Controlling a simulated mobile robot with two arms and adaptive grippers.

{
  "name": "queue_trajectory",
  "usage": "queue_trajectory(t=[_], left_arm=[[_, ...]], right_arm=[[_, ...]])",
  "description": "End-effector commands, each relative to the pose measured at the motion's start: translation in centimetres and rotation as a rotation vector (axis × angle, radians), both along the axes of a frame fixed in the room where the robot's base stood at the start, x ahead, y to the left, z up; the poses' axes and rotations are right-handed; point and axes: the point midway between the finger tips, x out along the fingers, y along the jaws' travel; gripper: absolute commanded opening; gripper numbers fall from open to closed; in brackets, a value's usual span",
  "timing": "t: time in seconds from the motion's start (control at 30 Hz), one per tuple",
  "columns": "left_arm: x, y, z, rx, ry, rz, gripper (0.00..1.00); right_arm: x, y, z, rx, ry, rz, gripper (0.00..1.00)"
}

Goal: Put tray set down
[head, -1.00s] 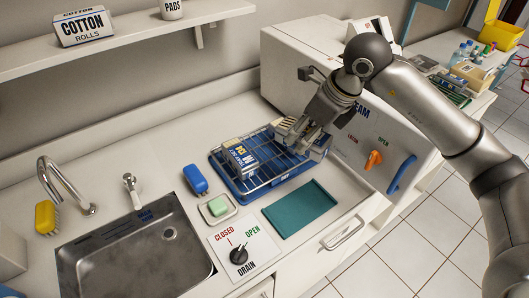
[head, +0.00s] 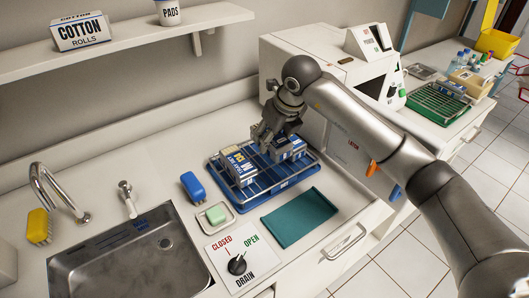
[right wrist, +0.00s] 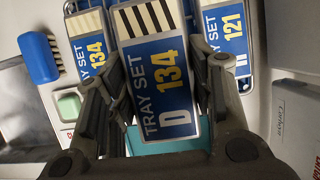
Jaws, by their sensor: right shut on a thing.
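My right gripper (head: 274,132) is over the back of a blue wire rack (head: 292,182) on the counter. In the right wrist view its fingers (right wrist: 158,75) are shut on a blue-and-white tray set labelled D 134 (right wrist: 168,85). In the head view the gripper largely hides this held set. Another tray set marked 134 (head: 238,163) stands at the left of the rack; it also shows in the right wrist view (right wrist: 88,65). A tray set marked 121 (right wrist: 230,40) is at the right (head: 288,148). I cannot tell whether the held set touches the rack. My left gripper is out of view.
A teal mat (head: 298,217) lies in front of the rack. A soap dish (head: 217,215), blue brush (head: 194,187) and drain knob (head: 237,264) are to its left, beside the sink (head: 125,262). A white steam unit (head: 290,45) stands behind at right.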

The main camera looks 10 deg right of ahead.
Motion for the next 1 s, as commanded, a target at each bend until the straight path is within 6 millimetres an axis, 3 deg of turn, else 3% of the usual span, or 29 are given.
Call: queue_trajectory(t=[0.1,0.37,0.57,0.93,0.97,1.0], left_arm=[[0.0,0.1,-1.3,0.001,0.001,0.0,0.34],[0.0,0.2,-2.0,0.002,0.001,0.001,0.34],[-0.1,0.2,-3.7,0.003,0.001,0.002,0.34],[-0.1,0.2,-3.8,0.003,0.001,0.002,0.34],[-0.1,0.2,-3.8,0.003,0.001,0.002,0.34],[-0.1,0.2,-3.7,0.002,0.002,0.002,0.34]], right_arm=[[1.2,0.8,-1.9,0.002,-0.002,0.0,0.17],[2.2,1.3,-3.2,0.002,-0.003,0.001,0.17],[2.4,1.5,-6.3,0.002,-0.001,0.001,0.17],[2.4,1.4,-6.6,0.001,-0.003,0.001,0.17],[2.4,1.4,-6.7,0.0,-0.001,0.001,0.5],[2.4,1.4,-6.6,0.0,-0.001,0.001,0.55]])
